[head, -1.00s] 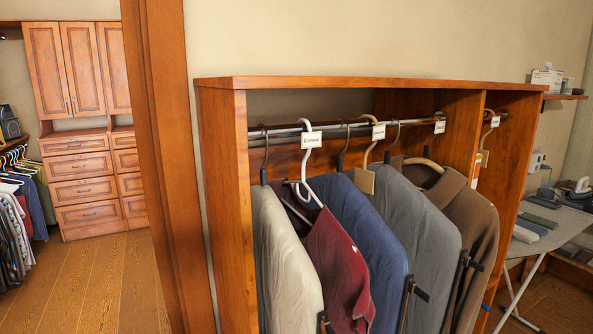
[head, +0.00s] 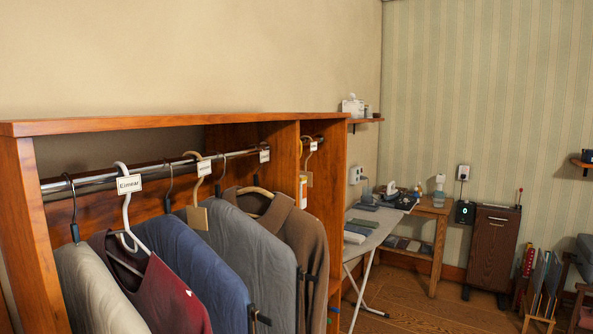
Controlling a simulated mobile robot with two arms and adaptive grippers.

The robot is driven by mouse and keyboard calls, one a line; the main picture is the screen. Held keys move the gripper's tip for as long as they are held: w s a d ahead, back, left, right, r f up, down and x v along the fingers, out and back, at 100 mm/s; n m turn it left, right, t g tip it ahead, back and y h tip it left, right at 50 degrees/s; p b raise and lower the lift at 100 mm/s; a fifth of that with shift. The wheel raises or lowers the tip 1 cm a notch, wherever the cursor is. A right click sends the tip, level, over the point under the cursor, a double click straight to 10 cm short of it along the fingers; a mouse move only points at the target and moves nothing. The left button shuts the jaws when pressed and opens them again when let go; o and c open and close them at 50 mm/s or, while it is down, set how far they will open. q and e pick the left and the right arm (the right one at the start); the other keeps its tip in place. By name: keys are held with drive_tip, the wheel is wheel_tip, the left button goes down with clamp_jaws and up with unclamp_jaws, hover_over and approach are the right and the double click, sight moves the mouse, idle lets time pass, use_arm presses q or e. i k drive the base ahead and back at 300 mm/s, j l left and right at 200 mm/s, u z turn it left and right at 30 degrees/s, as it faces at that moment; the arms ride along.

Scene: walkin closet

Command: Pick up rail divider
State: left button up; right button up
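Several small white tag-like rail dividers hang on the metal rail (head: 100,181) of an open wooden wardrobe. The nearest divider (head: 129,184) has dark lettering that I cannot read surely and sits by a white hanger's hook. Another divider (head: 204,168) is farther along, beside a wooden hanger. A third divider (head: 264,155) is near the inner partition. A smaller white tag (head: 313,146) shows in the compartment beyond it. Neither of my grippers is in view.
Several garments hang close together below the rail, among them a maroon one (head: 160,298) and a blue jacket (head: 195,268). An ironing board (head: 372,232) stands right of the wardrobe. A dark cabinet (head: 493,248) stands at the back. Wooden floor (head: 405,304) shows between them.

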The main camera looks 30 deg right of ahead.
sight(306, 161)
drive_tip(key=i+l, duration=0.15)
drive_tip(key=l, duration=0.25)
drive_tip(key=i+l+z, duration=0.15)
drive_tip(key=l, duration=0.25)
drive_tip(key=i+l, duration=0.2)
drive_tip(key=l, duration=0.15)
drive_tip(key=z, duration=0.05)
